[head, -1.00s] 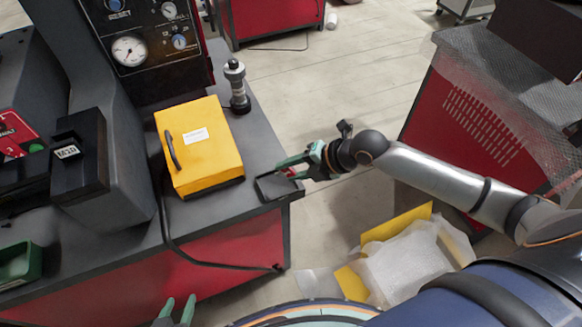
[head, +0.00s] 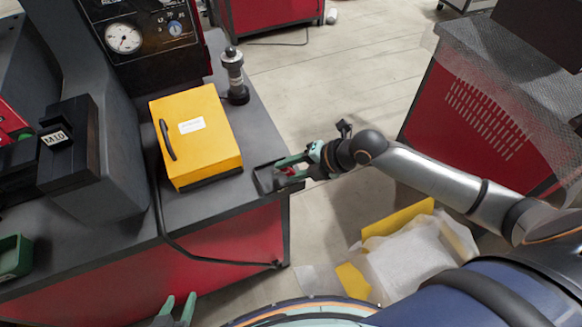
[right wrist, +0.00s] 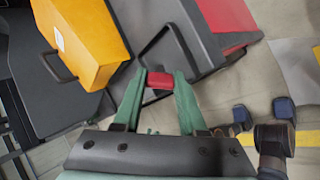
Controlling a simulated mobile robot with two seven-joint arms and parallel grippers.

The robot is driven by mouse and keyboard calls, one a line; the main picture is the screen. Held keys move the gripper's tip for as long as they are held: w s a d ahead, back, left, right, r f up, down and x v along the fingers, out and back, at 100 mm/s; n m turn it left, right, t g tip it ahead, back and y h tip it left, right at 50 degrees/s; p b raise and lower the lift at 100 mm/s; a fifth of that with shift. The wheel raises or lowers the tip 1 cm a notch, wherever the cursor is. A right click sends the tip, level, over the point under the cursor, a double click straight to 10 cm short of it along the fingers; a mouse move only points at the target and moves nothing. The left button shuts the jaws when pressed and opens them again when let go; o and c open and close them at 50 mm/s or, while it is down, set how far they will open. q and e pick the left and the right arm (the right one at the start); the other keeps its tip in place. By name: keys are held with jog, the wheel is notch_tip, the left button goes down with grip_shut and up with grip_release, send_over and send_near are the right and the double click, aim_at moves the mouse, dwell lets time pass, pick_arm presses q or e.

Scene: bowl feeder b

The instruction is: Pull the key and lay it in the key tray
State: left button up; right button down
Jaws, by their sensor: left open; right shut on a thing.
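My right gripper (head: 282,168) is shut on the key, whose red head (right wrist: 160,80) shows between the green fingertips in the right wrist view. The red also shows in the head view (head: 288,171). The rest of the key is hidden or too small to make out. The key tray (head: 262,180) is a small dark tray at the bench's right front corner. My right fingertips are over or beside its right part; I cannot tell whether the key touches it. My left gripper (head: 177,308) is open and empty at the bottom edge, in front of the bench.
A yellow box (head: 197,145) with a black handle stands on the bench, left of the tray. A dark metal post (head: 235,78) stands behind it. A black cable (head: 215,257) hangs down the bench's red front. Packaging (head: 405,258) lies on the floor at right.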

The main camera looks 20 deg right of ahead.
jog(key=shift+f+b, duration=0.4)
jog(key=shift+f, duration=0.15)
jog(key=shift+c, duration=2.3)
grip_release()
jog(key=shift+f, duration=0.1)
jog(key=shift+o, duration=0.4)
jog(key=shift+s+f, duration=0.15)
jog(key=shift+d+f, duration=0.1)
jog(key=shift+f, duration=0.05)
jog(key=shift+s, duration=0.1)
jog(key=shift+d+r, duration=0.2)
jog(key=shift+r, duration=0.05)
jog(key=v, duration=1.2)
jog(key=shift+w+a+r, duration=0.2)
jog(key=shift+r, duration=0.3)
